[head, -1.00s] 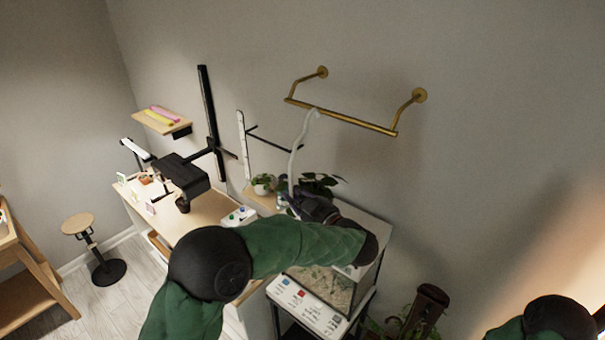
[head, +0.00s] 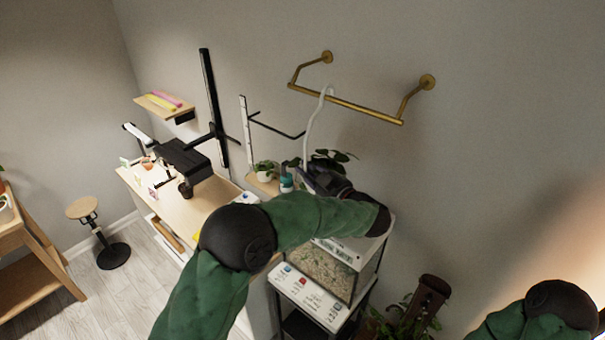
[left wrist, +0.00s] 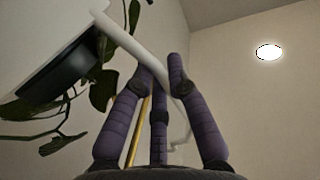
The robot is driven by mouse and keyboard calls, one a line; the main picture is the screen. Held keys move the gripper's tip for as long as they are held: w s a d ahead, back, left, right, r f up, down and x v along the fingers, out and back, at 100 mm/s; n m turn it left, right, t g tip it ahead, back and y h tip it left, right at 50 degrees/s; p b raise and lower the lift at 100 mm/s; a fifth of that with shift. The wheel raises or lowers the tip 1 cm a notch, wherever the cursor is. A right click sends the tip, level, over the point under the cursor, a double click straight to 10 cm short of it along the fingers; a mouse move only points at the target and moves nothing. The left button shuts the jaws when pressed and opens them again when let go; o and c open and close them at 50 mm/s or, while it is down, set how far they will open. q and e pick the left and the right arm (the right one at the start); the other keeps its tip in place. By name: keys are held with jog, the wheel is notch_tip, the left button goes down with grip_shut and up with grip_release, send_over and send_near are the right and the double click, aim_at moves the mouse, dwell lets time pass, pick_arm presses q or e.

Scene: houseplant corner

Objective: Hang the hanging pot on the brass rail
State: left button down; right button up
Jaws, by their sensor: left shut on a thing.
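The hanging pot has a long white hook (head: 309,125), which rises from my left gripper (head: 310,180) in the head view. The hook's curved top crosses the brass rail (head: 365,110) in the picture, left of its middle. I cannot tell whether it is over the rail or only in front of it. Green leaves show beside the gripper; my arm hides the pot's body. In the left wrist view, the pot (left wrist: 55,38) is at the upper left, and my left gripper (left wrist: 158,85) is shut on its white stem. My right gripper is out of view.
A glass tank (head: 322,268) on a stand is below my left arm. A small shelf with a white potted plant (head: 264,170) and a black wall bracket (head: 278,130) are left of the hook. The wall around the rail is otherwise bare.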

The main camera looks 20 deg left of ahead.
aim_at(319, 173)
pick_arm(q)
jog(key=shift+w+d, duration=0.35)
jog(key=shift+w, duration=0.45)
jog(key=shift+w+d, duration=0.3)
jog(key=shift+w, duration=0.45)
jog(key=shift+w+d, duration=0.35)
jog(key=shift+w, duration=0.45)
jog(key=shift+f+b, duration=0.65)
jog(key=shift+f, duration=1.2)
jog(key=c, duration=1.2)
grip_release()
jog(key=shift+o, duration=0.2)
jog(key=shift+f, duration=0.2)
